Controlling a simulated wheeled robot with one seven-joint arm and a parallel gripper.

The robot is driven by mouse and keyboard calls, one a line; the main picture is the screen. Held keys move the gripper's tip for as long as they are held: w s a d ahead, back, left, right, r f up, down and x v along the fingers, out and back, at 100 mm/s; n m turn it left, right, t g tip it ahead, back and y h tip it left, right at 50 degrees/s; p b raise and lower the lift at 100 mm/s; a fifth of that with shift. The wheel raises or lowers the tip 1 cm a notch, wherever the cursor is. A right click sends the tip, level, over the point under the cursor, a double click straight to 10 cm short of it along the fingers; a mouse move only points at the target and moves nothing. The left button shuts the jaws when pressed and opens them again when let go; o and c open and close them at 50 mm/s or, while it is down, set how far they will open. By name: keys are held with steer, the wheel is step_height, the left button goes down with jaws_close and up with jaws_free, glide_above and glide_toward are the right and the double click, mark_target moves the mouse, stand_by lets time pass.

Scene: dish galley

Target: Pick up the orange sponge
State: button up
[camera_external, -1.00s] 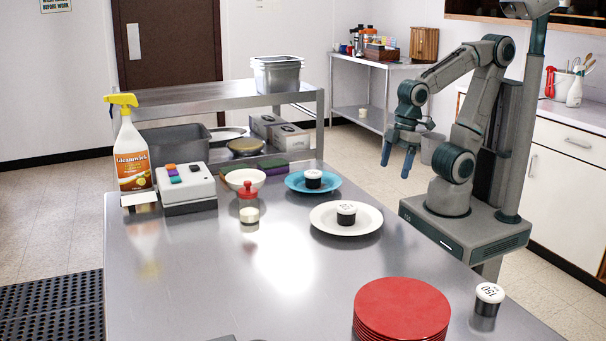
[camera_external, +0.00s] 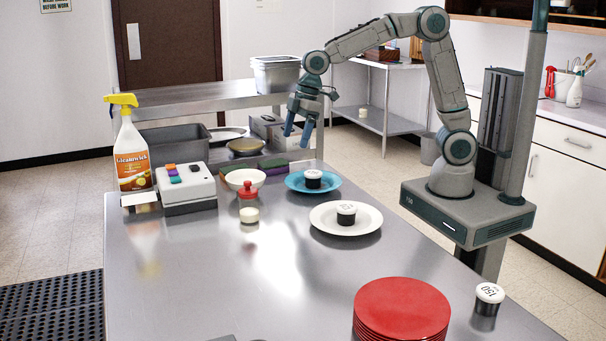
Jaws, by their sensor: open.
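I cannot make out an orange sponge for certain. A small orange patch (camera_external: 171,167) shows among coloured pieces on top of a white box at the table's left; it is too small to tell whether it is a sponge or a button. A flat green piece (camera_external: 272,163) lies at the table's far edge behind the white bowl, with a purplish piece beside it. My gripper (camera_external: 298,131) is open and empty, fingers pointing down, in the air above the far edge of the table, above and behind the blue plate in the picture.
A shelf (camera_external: 200,98) stands behind. The table's middle is clear.

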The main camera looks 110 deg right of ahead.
steer(key=w+d+p, duration=0.2)
steer(key=w+d, duration=0.3)
steer(key=d, duration=0.2)
steer(key=t+p, duration=0.1)
glide_toward(237, 168)
steer(key=shift+y, duration=0.3)
steer(key=p+x, duration=0.1)
steer(key=x, duration=0.3)
steer(key=shift+f+p, duration=0.25)
steer(key=shift+p, duration=0.05)
steer(key=shift+w+d+p+x, duration=0.1)
steer(key=shift+p+x, duration=0.45)
steer(key=shift+x, duration=0.6)
steer(key=shift+w+d+p+x, duration=0.15)
steer(key=shift+p+x, duration=0.35)
steer(key=shift+x, duration=0.65)
steer(key=shift+f, duration=0.2)
steer(key=shift+f+b, duration=0.25)
steer(key=shift+b, duration=0.2)
steer(key=c, duration=1.1)
